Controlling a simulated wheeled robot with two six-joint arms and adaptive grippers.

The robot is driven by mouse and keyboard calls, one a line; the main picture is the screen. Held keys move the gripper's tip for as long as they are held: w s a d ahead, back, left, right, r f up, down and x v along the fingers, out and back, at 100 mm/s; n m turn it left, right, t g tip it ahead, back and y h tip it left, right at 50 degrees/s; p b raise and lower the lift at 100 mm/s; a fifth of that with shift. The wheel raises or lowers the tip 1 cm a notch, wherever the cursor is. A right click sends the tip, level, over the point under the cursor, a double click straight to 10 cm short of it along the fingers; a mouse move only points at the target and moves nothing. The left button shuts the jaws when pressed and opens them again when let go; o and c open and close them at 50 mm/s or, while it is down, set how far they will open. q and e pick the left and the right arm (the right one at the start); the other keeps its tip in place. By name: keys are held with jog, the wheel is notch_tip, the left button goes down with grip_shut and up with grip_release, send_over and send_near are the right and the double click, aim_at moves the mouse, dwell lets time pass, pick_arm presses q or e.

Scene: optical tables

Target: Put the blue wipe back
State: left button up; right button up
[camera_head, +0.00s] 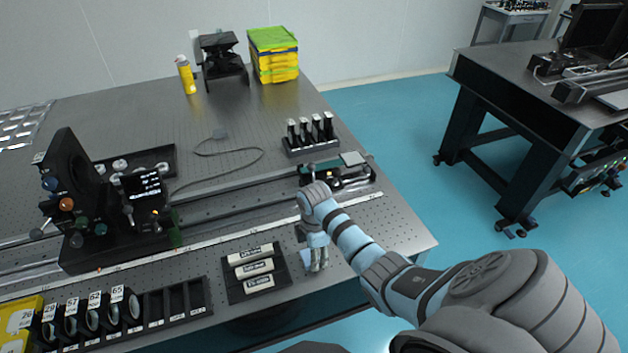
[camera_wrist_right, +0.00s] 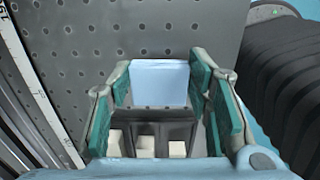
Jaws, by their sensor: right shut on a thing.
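The blue wipe is a pale blue flat piece, seen between the fingers of my right gripper in the right wrist view (camera_wrist_right: 160,82). In the head view a small pale blue patch of it (camera_head: 306,256) shows beside the fingers. My right gripper (camera_head: 318,266) points down near the front edge of the table, just right of the black tray with labelled white blocks (camera_head: 231,291). Its green-padded fingers (camera_wrist_right: 160,95) are shut on the wipe. Whether the wipe touches the table is hard to tell. My left gripper is not in view.
A black rack with numbered lenses (camera_head: 180,303) stands front left. A rail with a small mount (camera_head: 343,178) lies behind my gripper. Several upright posts stand in a holder (camera_head: 311,147). Yellow and green boxes (camera_head: 273,55) are at the back. The perforated tabletop (camera_head: 305,108) has free room.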

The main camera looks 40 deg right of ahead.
jog(key=shift+f, duration=0.4)
jog(key=shift+c, duration=1.1)
jog(key=shift+f, duration=0.25)
jog(key=o, duration=1.3)
jog(key=shift+w, duration=0.1)
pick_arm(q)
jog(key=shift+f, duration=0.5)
pick_arm(e)
jog(key=shift+o, duration=0.2)
jog(key=shift+r, duration=0.1)
pick_arm(q)
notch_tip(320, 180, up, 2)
jog(key=p, duration=0.3)
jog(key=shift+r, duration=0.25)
pick_arm(e)
notch_tip(320, 180, up, 12)
jog(key=shift+r, duration=0.2)
